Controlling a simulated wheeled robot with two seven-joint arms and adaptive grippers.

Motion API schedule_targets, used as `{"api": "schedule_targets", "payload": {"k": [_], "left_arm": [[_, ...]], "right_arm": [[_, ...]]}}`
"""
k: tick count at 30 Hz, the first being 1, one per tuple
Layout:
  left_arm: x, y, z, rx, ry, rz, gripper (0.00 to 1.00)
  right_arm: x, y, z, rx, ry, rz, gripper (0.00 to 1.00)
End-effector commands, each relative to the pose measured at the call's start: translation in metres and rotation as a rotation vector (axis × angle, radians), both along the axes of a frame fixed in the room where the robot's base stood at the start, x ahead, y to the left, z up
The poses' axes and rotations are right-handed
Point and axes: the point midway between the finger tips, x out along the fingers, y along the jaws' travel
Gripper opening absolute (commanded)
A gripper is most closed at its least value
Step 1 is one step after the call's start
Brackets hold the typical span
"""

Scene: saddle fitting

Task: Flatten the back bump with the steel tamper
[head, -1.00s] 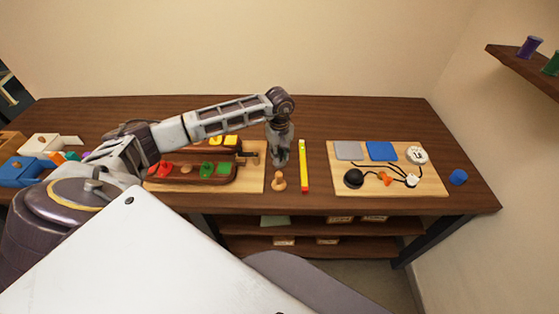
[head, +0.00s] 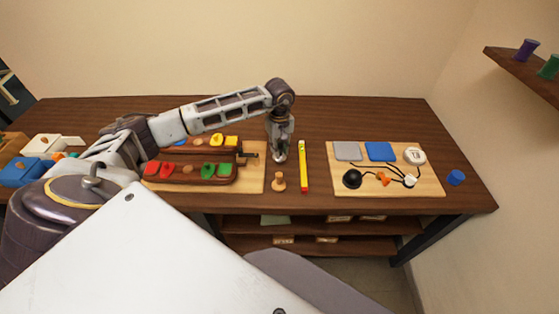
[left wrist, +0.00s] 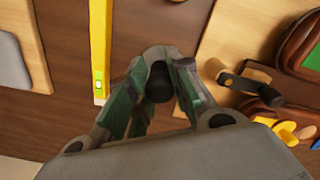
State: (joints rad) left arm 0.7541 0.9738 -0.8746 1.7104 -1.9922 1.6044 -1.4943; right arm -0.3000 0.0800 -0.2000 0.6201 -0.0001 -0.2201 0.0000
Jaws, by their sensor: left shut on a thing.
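My left gripper (head: 280,145) is shut on the black handle (left wrist: 158,82) of the steel tamper. The tamper's silver end (head: 279,157) points down above the table, right of the saddle piece. In the left wrist view the tamper's grey round base (left wrist: 160,53) shows past the fingers. The brown saddle piece (head: 160,180) lies on a wooden board, with red, green, yellow and blue pads. A tan bump (head: 198,142) shows in its back row, partly by my arm; another (head: 187,169) sits in the front row. My right gripper is not in view.
A wooden knob tool (head: 278,182) and a yellow level (head: 303,168) stand close by the tamper. A board (head: 345,188) at right holds grey and blue squares, a white dial and black cords. A dark clamp (head: 247,157) sits at the saddle's right end.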

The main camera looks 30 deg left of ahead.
Motion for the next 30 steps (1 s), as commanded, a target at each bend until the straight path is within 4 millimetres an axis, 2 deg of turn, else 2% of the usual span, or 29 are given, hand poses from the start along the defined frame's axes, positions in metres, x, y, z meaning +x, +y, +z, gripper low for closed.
{"api": "schedule_targets", "payload": {"k": [6, 16, 17, 22, 30], "left_arm": [[0.0004, 0.0000, 0.0085, 0.000, -0.001, 0.000, 0.03], [0.0002, 0.0000, 0.0089, 0.000, -0.001, 0.000, 0.03], [0.0002, 0.0000, 0.0089, 0.000, -0.001, 0.000, 0.24], [0.0002, -0.0001, 0.0086, 0.000, -0.001, 0.000, 0.46], [-0.0004, 0.0000, 0.0076, 0.000, 0.001, 0.000, 0.46]], "right_arm": [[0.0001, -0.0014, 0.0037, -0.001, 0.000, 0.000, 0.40], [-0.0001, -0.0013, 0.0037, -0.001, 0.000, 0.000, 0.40], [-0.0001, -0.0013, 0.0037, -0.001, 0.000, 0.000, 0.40], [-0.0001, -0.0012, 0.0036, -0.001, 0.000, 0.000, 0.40], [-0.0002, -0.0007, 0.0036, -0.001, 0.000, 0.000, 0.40]]}}
